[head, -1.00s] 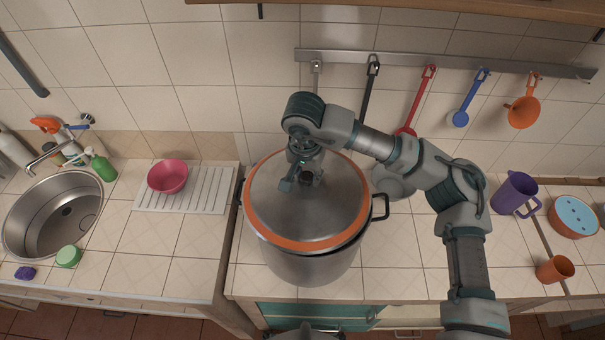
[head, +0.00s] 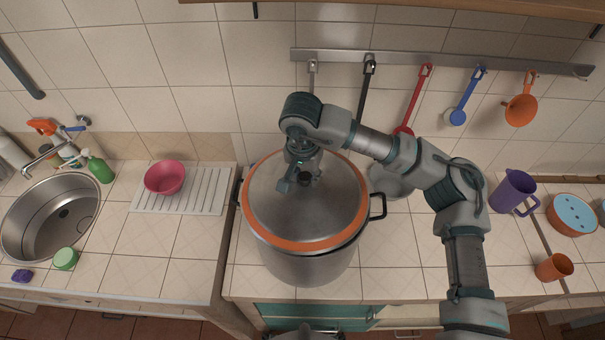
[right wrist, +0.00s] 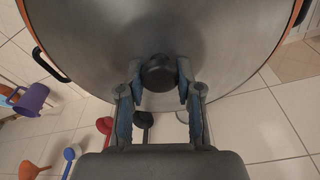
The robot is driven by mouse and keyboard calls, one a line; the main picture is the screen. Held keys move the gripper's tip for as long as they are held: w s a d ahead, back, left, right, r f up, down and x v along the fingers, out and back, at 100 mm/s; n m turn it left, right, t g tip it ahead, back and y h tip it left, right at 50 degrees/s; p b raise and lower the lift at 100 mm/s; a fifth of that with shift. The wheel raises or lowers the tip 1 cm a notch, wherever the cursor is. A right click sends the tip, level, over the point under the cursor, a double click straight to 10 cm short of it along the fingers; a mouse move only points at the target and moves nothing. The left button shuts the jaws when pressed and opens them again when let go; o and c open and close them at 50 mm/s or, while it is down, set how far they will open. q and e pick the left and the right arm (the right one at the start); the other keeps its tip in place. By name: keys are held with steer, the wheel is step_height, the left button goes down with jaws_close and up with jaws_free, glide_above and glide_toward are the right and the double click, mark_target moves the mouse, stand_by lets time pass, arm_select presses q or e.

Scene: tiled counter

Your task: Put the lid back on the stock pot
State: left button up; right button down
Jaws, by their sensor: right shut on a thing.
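The large steel stock pot (head: 305,268) stands on the counter, with a dark handle at its right side. The grey lid (head: 330,210) with an orange rim is over the pot's mouth. A dark gap and part of the pot's rim show below the lid at the front right, so I cannot tell whether it rests fully on the pot. My right gripper (head: 297,182) is above the lid's middle, shut on its black knob (right wrist: 159,73). In the right wrist view the knob is between the two fingers (right wrist: 160,88).
A glass-like bowl (head: 392,182) stands close behind the pot's right handle. Utensils hang from a wall rail (head: 440,63) behind. A purple jug (head: 512,192) and an orange cup (head: 554,267) are at the right. A pink bowl (head: 165,177) sits on the drainer at the left.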

steer(key=shift+d, duration=0.3)
arm_select(q)
steer(key=shift+d, duration=0.45)
arm_select(e)
steer(key=shift+d, duration=0.25)
arm_select(q)
steer(key=shift+a+f, duration=0.2)
steer(key=shift+a, duration=0.1)
arm_select(e)
steer(key=shift+a, duration=0.2)
steer(key=c, duration=0.7)
jaws_free()
steer(key=shift+d, duration=0.3)
steer(key=o, duration=0.5)
steer(key=shift+a, duration=0.2)
